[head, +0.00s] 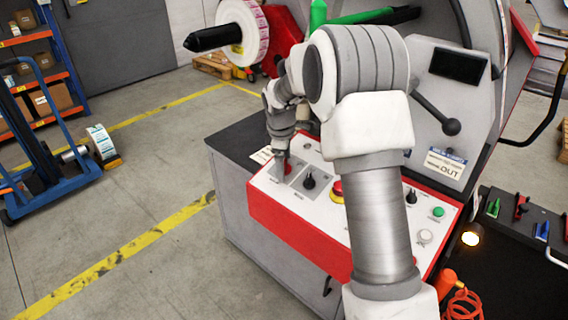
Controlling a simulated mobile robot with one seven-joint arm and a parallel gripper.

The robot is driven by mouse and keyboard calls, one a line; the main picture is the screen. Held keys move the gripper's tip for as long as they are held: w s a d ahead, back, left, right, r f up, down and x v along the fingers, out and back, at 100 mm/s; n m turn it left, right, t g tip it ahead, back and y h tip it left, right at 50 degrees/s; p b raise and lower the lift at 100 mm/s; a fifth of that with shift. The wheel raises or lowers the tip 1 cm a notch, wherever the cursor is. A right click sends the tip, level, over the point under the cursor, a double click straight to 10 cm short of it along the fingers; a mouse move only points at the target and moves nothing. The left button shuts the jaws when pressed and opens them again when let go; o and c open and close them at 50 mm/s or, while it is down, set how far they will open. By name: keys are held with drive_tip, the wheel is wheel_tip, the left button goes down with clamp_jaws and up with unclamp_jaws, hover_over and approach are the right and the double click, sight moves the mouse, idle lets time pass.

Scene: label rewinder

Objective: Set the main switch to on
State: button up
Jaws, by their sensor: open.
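The control panel (270,190) has a white sloping top and a red front edge, on a grey cabinet. At its left end a red switch handle (287,169) sits on a grey plate; it appears to be the main switch. Its exact angle and label are too small to read. My gripper (281,153) points down right at this red handle. My gripper is open, but its fingers are small and partly merge with the handle, so I cannot tell whether they touch it. My arm crosses the panel and hides part of its middle.
Right of the red handle are a black knob (309,182) and a red-and-yellow emergency stop (337,190). A green button (438,212) and a white button (425,236) are at the panel's right end. A black lever (451,126) sticks out behind.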

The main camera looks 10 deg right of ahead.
drive_tip(key=c, duration=1.4)
drive_tip(key=shift+m, duration=0.3)
drive_tip(key=m, duration=0.3)
drive_tip(key=m+b, duration=0.1)
drive_tip(key=m, duration=0.2)
drive_tip(key=shift+s+a+f+t+h, duration=0.1)
drive_tip(key=shift+a+t+h, duration=0.05)
drive_tip(key=shift+t+h, duration=0.2)
drive_tip(key=shift+m+h+b, duration=0.35)
drive_tip(key=shift+m+b, duration=0.4)
drive_tip(key=shift+m, duration=1.95)
drive_tip(key=o, duration=1.4)
